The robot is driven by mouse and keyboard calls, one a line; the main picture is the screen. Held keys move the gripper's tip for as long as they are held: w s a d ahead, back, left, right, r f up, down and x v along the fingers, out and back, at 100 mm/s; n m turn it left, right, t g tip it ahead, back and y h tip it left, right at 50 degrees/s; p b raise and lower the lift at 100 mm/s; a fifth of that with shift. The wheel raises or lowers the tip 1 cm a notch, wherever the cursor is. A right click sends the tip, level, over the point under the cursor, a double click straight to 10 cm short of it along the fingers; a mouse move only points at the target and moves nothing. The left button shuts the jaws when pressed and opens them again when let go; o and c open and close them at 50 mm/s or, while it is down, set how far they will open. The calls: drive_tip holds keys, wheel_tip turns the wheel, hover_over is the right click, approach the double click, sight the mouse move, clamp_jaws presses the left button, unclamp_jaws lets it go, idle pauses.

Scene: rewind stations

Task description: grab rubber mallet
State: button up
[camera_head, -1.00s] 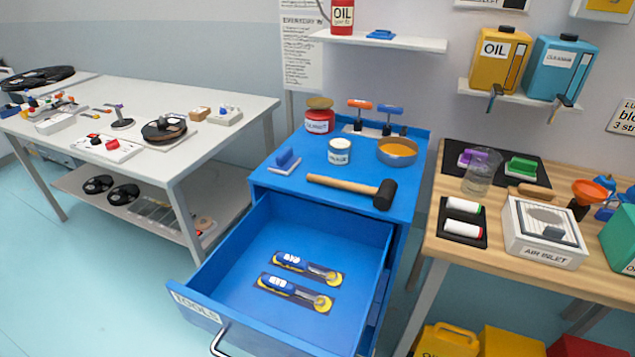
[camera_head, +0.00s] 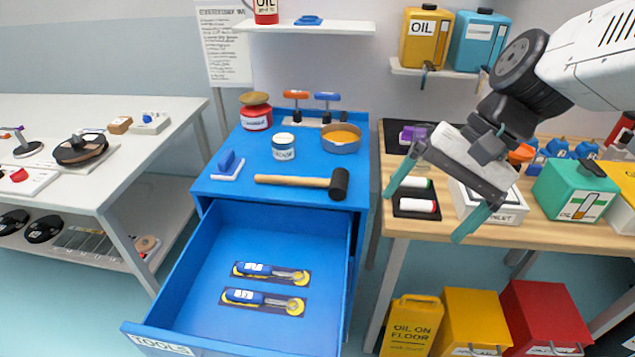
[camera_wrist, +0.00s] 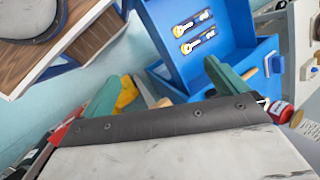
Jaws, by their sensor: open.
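The rubber mallet (camera_head: 303,183) lies on top of the blue cabinet (camera_head: 222,186), behind the open drawer. Its wooden handle points left and its black head is at the right, near the cabinet's right edge. My gripper (camera_head: 424,217) is open and empty, held to the right of the mallet and apart from it, in front of the wooden bench. In the wrist view my gripper (camera_wrist: 160,70) shows its two green fingers spread. A tan stick beside the right finger there may be the mallet's handle; I cannot tell.
The open drawer (camera_head: 200,275) holds two blue-and-yellow tools. Behind the mallet stand a white jar (camera_head: 284,147), an orange-filled bowl (camera_head: 341,139) and a red tin (camera_head: 256,117). A blue-handled block (camera_head: 227,164) is left of the handle. Wooden bench (camera_head: 400,222) at right.

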drive_tip(key=w+a+f+m+y, duration=0.2)
drive_tip(key=w+a+m+y, duration=0.15)
drive_tip(key=w, duration=0.25)
drive_tip(key=w+a+f+m+y, duration=0.2)
drive_tip(key=w+m, duration=0.2)
drive_tip(key=w, duration=0.2)
drive_tip(key=m+t+y, duration=0.2)
drive_tip(key=m+t, duration=0.2)
drive_tip(key=m, duration=0.4)
approach(331, 180)
drive_tip(key=x, duration=0.3)
drive_tip(key=shift+s+a+r, duration=0.1)
drive_tip(key=shift+a+r, duration=0.05)
drive_tip(key=shift+a, duration=0.05)
drive_tip(key=x, duration=0.8)
drive_tip(key=shift+d+f, duration=0.2)
drive_tip(key=shift+f, duration=0.05)
drive_tip(key=shift+c, duration=0.4)
drive_tip(key=c, duration=1.2)
drive_tip(key=shift+r, duration=0.1)
